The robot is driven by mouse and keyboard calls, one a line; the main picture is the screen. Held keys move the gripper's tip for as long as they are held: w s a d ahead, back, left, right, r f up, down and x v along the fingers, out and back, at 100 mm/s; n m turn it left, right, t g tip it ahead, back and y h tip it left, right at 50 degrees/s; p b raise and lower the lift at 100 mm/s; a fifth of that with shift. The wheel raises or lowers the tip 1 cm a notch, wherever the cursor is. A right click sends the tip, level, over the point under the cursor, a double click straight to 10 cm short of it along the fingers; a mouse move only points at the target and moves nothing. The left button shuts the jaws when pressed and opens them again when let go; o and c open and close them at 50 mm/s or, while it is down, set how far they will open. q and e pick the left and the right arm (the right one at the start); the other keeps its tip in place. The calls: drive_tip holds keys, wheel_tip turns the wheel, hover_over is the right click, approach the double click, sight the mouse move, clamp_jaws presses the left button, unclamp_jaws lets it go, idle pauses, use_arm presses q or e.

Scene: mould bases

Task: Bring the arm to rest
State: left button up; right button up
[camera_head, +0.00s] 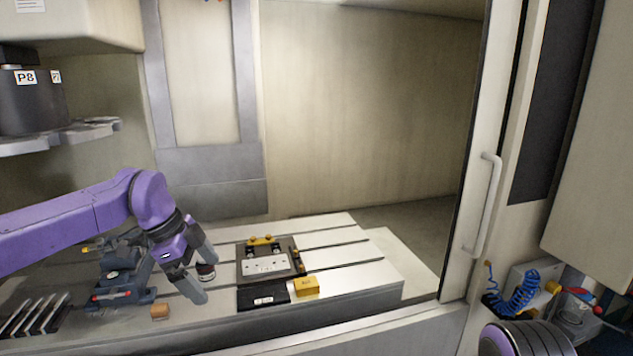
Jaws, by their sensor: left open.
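My left arm reaches in from the left over the slotted machine table (350,272). My left gripper (203,283) is open, its fingers pointing down and to the right above the table, with nothing seen between them. To its right a dark mould base (242,268) with a light plate (266,265) and yellow clamps sits on the table, apart from the fingers. A small dark-and-white round piece (206,272) shows beside the fingers. My right gripper is not in view; a dark rounded part of mine (525,340) shows at the lower right.
A grey vise-like fixture (125,283) stands just left of the gripper. Dark slotted holders (35,315) are at far left. A door frame with a handle (487,205) bounds the right.

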use_arm(q)
drive_tip(key=a+f+m+t+y+b, duration=0.1)
drive_tip(key=a+f+m+y, duration=0.3)
drive_tip(key=f+m, duration=0.6)
drive_tip(key=a+f+m+t+y+b, duration=0.1)
drive_tip(key=a+f+m+y, duration=0.1)
drive_tip(key=f+m+y, duration=0.5)
drive_tip(key=s+f+m+t+b, duration=0.1)
drive_tip(key=s+f+m, duration=0.1)
drive_tip(key=f+m, duration=0.3)
drive_tip(key=s+f+m+t+h+b, duration=0.1)
drive_tip(key=s+f+m, duration=0.2)
drive_tip(key=f+m, duration=0.25)
drive_tip(key=s+f+m+t+b, duration=0.1)
drive_tip(key=s+f+m, duration=0.1)
drive_tip(key=f+m, duration=0.35)
drive_tip(key=s+a+f+m+g+h+b, duration=0.1)
drive_tip(key=s+f+m+b, duration=0.1)
drive_tip(key=s+f+m, duration=0.5)
drive_tip(key=s+a+f+m+g+h+b, duration=0.1)
drive_tip(key=s+f+m, duration=0.7)
drive_tip(key=s, duration=1.2)
wheel_tip(320, 180, down, 4)
drive_tip(key=shift+r+g+b, duration=0.15)
drive_tip(key=shift+g+b, duration=0.55)
drive_tip(key=shift+b, duration=0.3)
use_arm(e)
wheel_tip(320, 180, down, 10)
drive_tip(key=shift+w, duration=0.15)
